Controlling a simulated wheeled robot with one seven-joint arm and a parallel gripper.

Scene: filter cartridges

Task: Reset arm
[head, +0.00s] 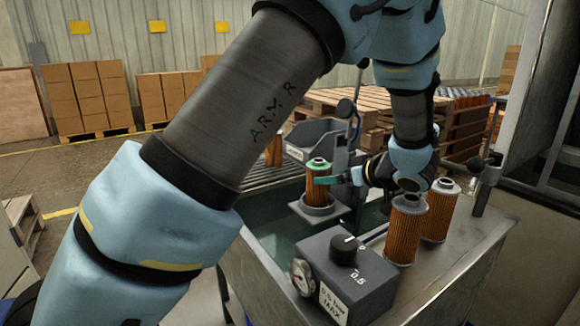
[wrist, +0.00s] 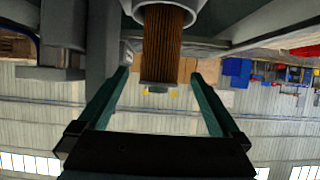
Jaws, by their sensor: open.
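My gripper (head: 317,174) is open at a filter cartridge (head: 319,191) with orange-brown pleats and a pale green-tinted top. The cartridge stands upright in a grey round holder (head: 317,210) over the tank. In the wrist view, which looks upside down, the two green fingers lie to either side of the cartridge (wrist: 165,45), with a visible gap on each side. The pale holder rim (wrist: 195,12) is at the top of that view. Two more cartridges, one in front (head: 405,232) and one behind it (head: 440,212), stand on the metal bench top at the right.
A grey control box (head: 345,280) with a black knob and a gauge sits at the near edge of the bench. A grey bin (head: 312,140) and an upright post are close behind the holder. Wooden pallets (head: 365,105) and stacked cartons (head: 90,95) stand farther back.

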